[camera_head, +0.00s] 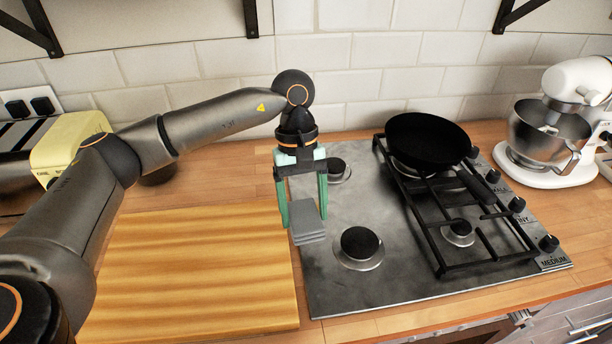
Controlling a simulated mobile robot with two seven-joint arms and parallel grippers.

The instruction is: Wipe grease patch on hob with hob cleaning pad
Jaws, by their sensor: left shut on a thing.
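My left gripper (304,213) reaches in from the left and points down near the hob's left edge. It is shut on the grey, ribbed hob cleaning pad (308,226), which sits between its green fingers. I cannot tell whether the pad touches the hob. The steel hob (400,283) has dark, cloudy smudges on its bare left half, but no single grease patch stands out clearly. The arm and pad hide a little of the hob's left side. My right gripper is not in view.
A black frying pan (426,141) sits on the black grate (447,270) on the hob's right half. Bare burners (360,243) stand on the left half. A wooden board (190,270) lies left of the hob. A white stand mixer (545,170) stands at right, a yellow toaster (68,150) at left.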

